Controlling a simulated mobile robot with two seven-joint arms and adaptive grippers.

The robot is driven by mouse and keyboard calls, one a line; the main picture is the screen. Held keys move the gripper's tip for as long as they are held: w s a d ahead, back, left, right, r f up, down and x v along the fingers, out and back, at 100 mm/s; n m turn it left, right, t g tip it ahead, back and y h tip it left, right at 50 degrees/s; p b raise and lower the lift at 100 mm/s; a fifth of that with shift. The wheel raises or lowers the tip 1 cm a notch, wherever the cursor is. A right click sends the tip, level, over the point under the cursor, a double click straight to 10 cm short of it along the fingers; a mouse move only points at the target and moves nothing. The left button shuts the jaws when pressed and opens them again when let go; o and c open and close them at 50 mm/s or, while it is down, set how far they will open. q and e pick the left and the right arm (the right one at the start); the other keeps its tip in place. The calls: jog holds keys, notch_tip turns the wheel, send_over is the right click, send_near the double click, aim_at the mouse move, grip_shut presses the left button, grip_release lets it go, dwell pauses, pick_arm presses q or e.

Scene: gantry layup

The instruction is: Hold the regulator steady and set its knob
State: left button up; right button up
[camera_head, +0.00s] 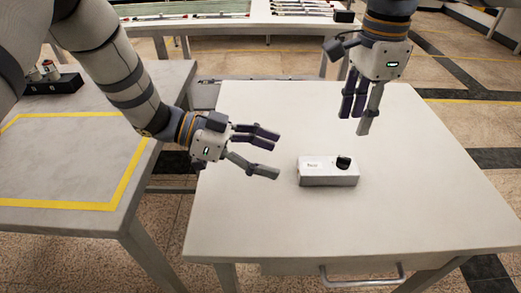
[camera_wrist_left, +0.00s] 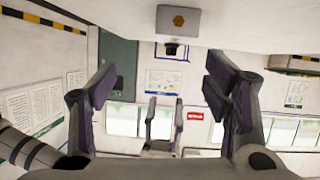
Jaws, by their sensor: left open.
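The regulator (camera_head: 318,174), a pale box with a small label on top, lies on the white table. Its black knob (camera_head: 343,162) sits on the top near the right end. My left gripper (camera_head: 278,155) is open and empty, to the left of the regulator and apart from it, fingers pointing right. In the left wrist view the regulator (camera_wrist_left: 190,22) shows at the top beyond the spread fingers, with its dark knob (camera_wrist_left: 171,49) below it. My right gripper (camera_head: 356,120) points down above and behind the knob, apart from it; its finger opening is unclear.
The white table (camera_head: 430,200) is otherwise clear and has a drawer handle (camera_head: 362,278) at the front. A grey table (camera_head: 60,170) with a yellow outline stands at the left, bearing a dark holder (camera_head: 52,84). Another bench (camera_head: 230,27) stands behind.

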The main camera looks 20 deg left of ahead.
aim_at(317, 165)
pick_arm(q)
jog(key=shift+w+a+m, duration=0.3)
jog(key=shift+w+a, duration=0.2)
jog(key=shift+a, duration=0.15)
jog(key=shift+w+d+f+t+y, duration=0.1)
jog(key=shift+w+t+y, duration=0.1)
jog(key=shift+t+y, duration=0.1)
jog(key=x, duration=1.1)
jog(key=shift+d+f, duration=0.1)
jog(key=shift+d, duration=0.2)
jog(key=c, duration=1.5)
pick_arm(e)
jog(key=shift+c, duration=0.5)
jog(key=d+r+n+y, duration=0.1)
jog(key=d+n+y, duration=0.15)
jog(key=n, duration=1.25)
jog(key=d+n+y, duration=0.2)
jog(key=d+n, duration=0.1)
jog(key=n, duration=1.1)
jog(key=shift+n, duration=0.4)
jog(key=x, duration=1.1)
jog(key=shift+f, duration=0.3)
